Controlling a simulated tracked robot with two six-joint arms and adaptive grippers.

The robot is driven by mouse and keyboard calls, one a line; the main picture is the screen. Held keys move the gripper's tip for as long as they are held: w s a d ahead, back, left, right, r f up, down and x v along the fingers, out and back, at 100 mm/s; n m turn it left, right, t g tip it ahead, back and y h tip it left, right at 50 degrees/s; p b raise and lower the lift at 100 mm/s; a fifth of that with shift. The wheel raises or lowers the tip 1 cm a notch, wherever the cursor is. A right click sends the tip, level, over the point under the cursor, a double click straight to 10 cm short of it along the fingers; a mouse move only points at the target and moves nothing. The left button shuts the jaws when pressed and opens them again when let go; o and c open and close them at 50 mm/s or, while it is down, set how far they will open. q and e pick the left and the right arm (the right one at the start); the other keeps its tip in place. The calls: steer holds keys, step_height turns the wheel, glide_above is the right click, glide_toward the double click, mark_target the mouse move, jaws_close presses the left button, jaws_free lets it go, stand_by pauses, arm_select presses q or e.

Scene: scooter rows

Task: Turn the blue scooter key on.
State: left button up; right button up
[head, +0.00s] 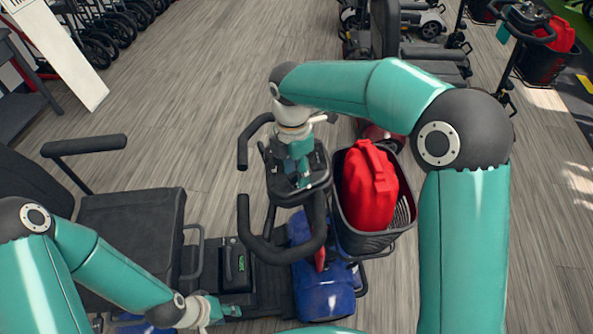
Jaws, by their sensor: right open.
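The blue scooter (325,290) stands in the lower middle, its seat to the left and its tiller in the centre. The tiller's dark console (318,168) sits between black handlebar loops. My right gripper (303,178) points down over the console, close to its surface; it is open. The key is not visible and may be hidden under the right gripper. I cannot tell whether the gripper touches the console. My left gripper (228,310) is low, beside the scooter's footboard, away from the console. Its fingers are too small to read.
A black front basket (362,240) holding a red bag (368,187) is right of the tiller. The scooter's black seat (135,230) is at left. Other scooters stand at the top right, and a row of wheels lines the top left. Open wood floor (200,90) lies between them.

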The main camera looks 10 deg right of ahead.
steer(key=shift+f, duration=0.3)
jaws_close()
steer(key=shift+m, duration=0.4)
steer(key=m+t+b, duration=0.1)
steer(key=m, duration=0.3)
steer(key=shift+s+m+b, duration=0.15)
steer(key=shift+m+b, duration=0.15)
steer(key=shift+b, duration=0.05)
steer(key=m+b, duration=0.1)
steer(key=m, duration=0.2)
steer(key=shift+s, duration=0.1)
steer(key=shift+r+m+t+b, duration=0.1)
steer(key=shift+m+t+b, duration=0.4)
steer(key=shift+m, duration=1.2)
